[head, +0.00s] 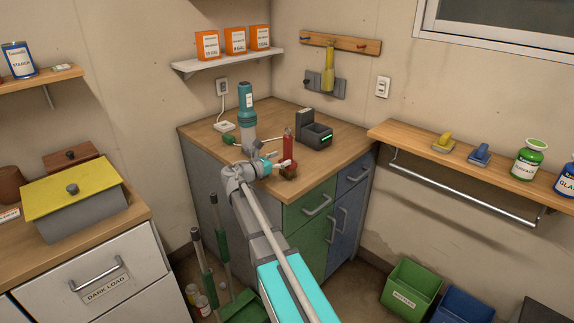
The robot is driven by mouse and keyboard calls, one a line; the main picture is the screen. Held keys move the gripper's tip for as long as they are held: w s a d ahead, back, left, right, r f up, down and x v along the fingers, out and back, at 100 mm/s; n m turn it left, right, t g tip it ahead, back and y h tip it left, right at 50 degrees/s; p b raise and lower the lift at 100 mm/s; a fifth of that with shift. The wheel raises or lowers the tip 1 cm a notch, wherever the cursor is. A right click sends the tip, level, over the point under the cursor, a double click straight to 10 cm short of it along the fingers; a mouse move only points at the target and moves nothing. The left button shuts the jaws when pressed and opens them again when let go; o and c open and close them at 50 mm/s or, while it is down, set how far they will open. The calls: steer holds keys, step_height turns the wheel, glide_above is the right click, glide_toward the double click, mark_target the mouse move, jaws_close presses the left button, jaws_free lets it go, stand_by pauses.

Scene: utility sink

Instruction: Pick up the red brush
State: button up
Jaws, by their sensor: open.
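The red brush (288,148) stands upright near the front edge of the wooden corner counter, with its red handle up and a brownish end low down. My gripper (286,163) is open and small in the view, at the lower part of the brush. It reaches in from the left with its fingers close to the brush. I cannot tell whether they touch it or whether the brush is between them.
A dark grey device (315,132) with a green light stands just right of the brush on the counter (345,133). Green and blue drawers (310,215) are below.

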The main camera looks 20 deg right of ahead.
mark_target(285, 156)
steer(key=shift+x, duration=1.6)
steer(key=shift+r, duration=0.1)
steer(key=shift+s, duration=0.1)
steer(key=shift+c, duration=0.3)
jaws_close()
